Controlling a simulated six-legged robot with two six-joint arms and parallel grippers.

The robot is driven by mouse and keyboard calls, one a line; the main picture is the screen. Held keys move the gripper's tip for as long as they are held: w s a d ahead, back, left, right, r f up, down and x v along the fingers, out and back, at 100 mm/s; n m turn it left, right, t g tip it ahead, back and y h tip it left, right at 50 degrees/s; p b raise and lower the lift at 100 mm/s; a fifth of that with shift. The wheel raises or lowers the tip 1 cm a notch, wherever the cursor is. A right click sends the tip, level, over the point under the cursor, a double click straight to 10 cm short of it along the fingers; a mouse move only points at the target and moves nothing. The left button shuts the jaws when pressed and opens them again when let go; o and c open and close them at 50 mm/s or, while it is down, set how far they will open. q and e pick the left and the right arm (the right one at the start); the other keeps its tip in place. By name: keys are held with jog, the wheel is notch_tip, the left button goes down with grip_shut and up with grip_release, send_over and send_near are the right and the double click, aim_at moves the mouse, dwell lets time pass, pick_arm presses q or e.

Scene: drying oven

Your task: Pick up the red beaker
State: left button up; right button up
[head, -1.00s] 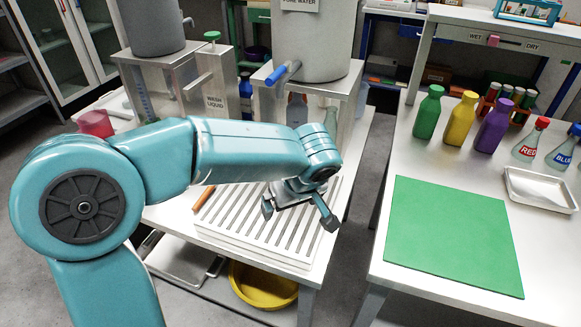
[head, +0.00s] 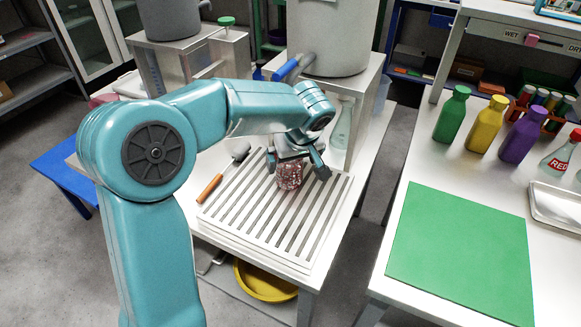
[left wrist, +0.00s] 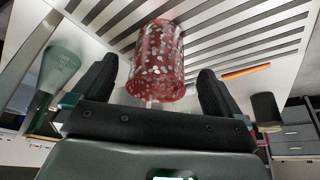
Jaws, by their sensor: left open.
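The red beaker (head: 289,177), clear with red and pale speckles, stands on the white slatted drying rack (head: 322,215). My left gripper (head: 296,167) is open just above it and partly covers its top. In the left wrist view the beaker (left wrist: 158,62) lies between the two spread fingers of my left gripper (left wrist: 156,72), with a gap visible on each side. My right gripper is in neither view.
A glass flask (head: 342,128) stands behind the rack under a metal stand. The right table holds a green mat (head: 460,250), coloured bottles and a RED flask (head: 561,157).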

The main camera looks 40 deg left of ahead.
pick_arm(q)
jog(key=shift+w+a, duration=0.3)
jog(key=shift+a, duration=0.25)
jog(key=x, duration=0.5)
jog(key=shift+w+a+b, duration=0.15)
jog(key=shift+a+b, duration=0.05)
jog(key=shift+b, duration=0.15)
jog(key=c, duration=1.3)
jog(key=shift+r, duration=0.1)
jog(key=shift+r+p, duration=0.4)
jog(key=shift+r, duration=1)
jog(key=s+d, duration=0.2)
jog(key=d, duration=0.3)
jog(key=s+d+b, duration=0.1)
jog(key=s+d, duration=0.2)
jog(key=d, duration=0.2)
jog(key=s+d, duration=0.3)
jog(key=d, duration=0.3)
jog(key=shift+s+r+b, duration=0.15)
jog(key=shift+r+b, duration=0.1)
jog(key=shift+b, duration=0.05)
